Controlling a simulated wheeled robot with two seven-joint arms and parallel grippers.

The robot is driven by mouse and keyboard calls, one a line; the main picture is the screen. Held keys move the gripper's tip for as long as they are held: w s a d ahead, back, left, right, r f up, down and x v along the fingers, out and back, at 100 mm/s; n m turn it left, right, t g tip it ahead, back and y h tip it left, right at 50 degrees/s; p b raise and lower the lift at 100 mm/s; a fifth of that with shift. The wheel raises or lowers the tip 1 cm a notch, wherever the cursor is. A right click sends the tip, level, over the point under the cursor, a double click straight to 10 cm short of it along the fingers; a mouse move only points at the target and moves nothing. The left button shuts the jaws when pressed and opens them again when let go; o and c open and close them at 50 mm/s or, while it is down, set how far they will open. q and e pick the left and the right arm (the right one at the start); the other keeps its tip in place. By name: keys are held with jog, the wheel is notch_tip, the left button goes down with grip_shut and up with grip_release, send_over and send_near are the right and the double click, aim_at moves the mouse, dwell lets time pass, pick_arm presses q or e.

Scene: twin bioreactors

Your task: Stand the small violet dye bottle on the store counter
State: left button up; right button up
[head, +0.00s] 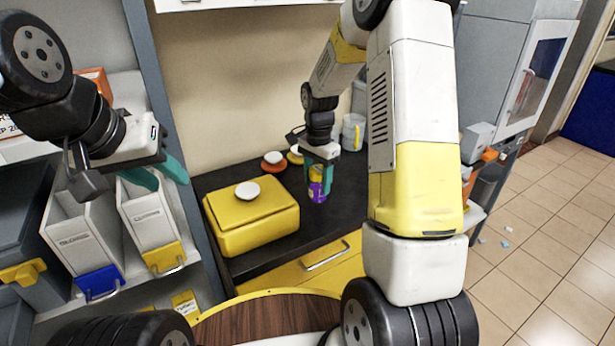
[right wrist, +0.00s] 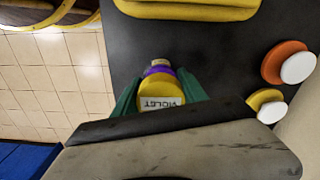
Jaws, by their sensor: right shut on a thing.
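The small violet dye bottle (head: 317,192) is held in my right gripper (head: 320,178), over the dark store counter (head: 335,220). In the right wrist view the bottle (right wrist: 161,92) has a yellow body, a violet band and a white label reading VIOLET. The green fingers of my right gripper (right wrist: 160,95) close on it from both sides. The counter (right wrist: 225,60) lies below it. I cannot tell whether the bottle touches the counter. My left gripper (head: 160,176) is open and empty, in front of the shelves at left.
A yellow box (head: 250,220) with a white knob stands on the counter left of the bottle. Orange (head: 274,161) and yellow (head: 295,156) round objects with white tops lie behind, and a pale mug-like container (head: 352,132) stands at the back. The counter's front right is clear.

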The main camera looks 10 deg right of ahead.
aim_at(317, 190)
jog(key=shift+f, duration=1.5)
jog(key=o, duration=1.6)
jog(key=shift+f, duration=0.15)
jog(key=shift+c, duration=0.2)
